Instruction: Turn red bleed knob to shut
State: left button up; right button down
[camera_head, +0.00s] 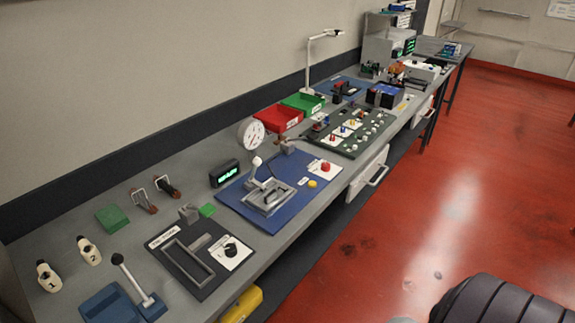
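A red knob (325,166) sits on a small white plate at the right end of a blue panel (240,203) on the bench. I take it to be the bleed knob; its marking is too small to read, so I cannot tell its turned position. A round white dial gauge (250,133) stands at the panel's back edge. A lever with a pale ball grip (257,162) rises from a grey metal frame on the panel. Neither of my grippers is in view.
A yellow button (312,183) sits just in front of the red knob. A dark panel with a black knob (231,249) lies to the left. Red (279,117) and green (303,103) trays stand behind. A drawer (370,176) is under the bench. The red floor (440,190) alongside looks clear.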

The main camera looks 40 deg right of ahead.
aim_at(326, 167)
jog(key=z, duration=1.25)
jog(key=i+l, duration=0.05)
